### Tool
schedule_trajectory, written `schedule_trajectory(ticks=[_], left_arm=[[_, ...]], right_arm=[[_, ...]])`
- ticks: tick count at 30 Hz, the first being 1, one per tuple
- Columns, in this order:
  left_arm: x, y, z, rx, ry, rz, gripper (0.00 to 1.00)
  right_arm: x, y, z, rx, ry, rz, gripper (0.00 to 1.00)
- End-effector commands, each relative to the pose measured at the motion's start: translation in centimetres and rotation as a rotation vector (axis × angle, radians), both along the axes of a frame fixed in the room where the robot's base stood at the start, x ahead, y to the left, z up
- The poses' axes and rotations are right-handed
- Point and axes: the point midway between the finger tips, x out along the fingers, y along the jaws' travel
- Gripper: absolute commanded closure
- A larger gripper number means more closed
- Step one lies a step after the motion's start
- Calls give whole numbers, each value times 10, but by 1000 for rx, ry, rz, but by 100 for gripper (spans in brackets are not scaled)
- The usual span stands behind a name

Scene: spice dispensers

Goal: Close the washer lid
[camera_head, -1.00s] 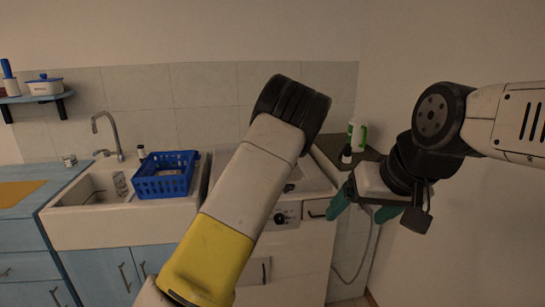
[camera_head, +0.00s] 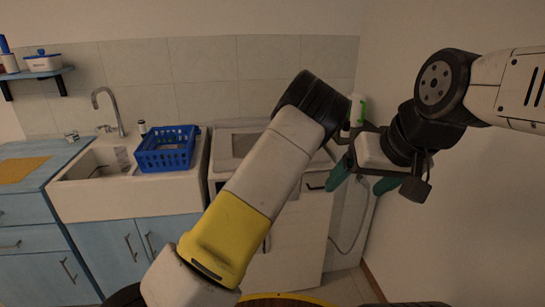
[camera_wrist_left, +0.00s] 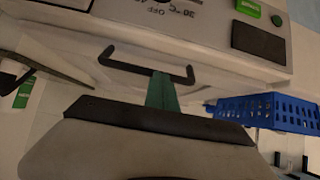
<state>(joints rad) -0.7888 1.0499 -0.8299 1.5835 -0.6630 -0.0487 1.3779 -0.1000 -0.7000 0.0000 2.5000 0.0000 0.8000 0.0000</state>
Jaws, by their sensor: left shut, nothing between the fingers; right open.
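The white washer (camera_head: 222,177) stands right of the sink, partly hidden by my left arm. Its top shows a framed, pale panel, but the lid's angle is hard to tell. In the left wrist view the picture is upside down: the washer's control panel (camera_wrist_left: 205,30) with OFF lettering is at the top, and a dark bar handle (camera_wrist_left: 147,64) lies on a pale surface below it. My left gripper (camera_wrist_left: 160,78) has its green fingers together, empty, at or very near this handle; contact is unclear. My right gripper (camera_head: 362,183) is open and empty, right of the washer.
A blue basket (camera_head: 167,150) sits at the sink's (camera_head: 120,195) right end, close to the washer. A white and green bottle (camera_head: 357,108) stands behind my right gripper. A wall closes off the right side.

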Motion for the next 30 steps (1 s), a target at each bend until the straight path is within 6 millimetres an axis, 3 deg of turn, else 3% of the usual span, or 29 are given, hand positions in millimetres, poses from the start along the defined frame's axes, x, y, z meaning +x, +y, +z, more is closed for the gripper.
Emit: schedule_trajectory(ticks=[1, 2, 12, 20, 25, 30], left_arm=[[-14, 3, -29, 12, 48, 5, 100], [-16, 2, -27, 12, 47, 5, 100], [-51, -8, 27, 3, 11, 1, 100], [-69, -7, 51, -4, 0, 7, 100], [-89, 26, 60, -58, 57, 66, 100], [-137, 69, 76, -157, 174, 122, 100]], right_arm=[[0, 0, 0, 0, 0, 0, 20], [0, 0, 0, 0, 0, 0, 20], [0, 0, 0, 0, 0, 0, 20], [0, 0, 0, 0, 0, 0, 20], [0, 0, 0, 0, 0, 0, 20], [0, 0, 0, 0, 0, 0, 20]])
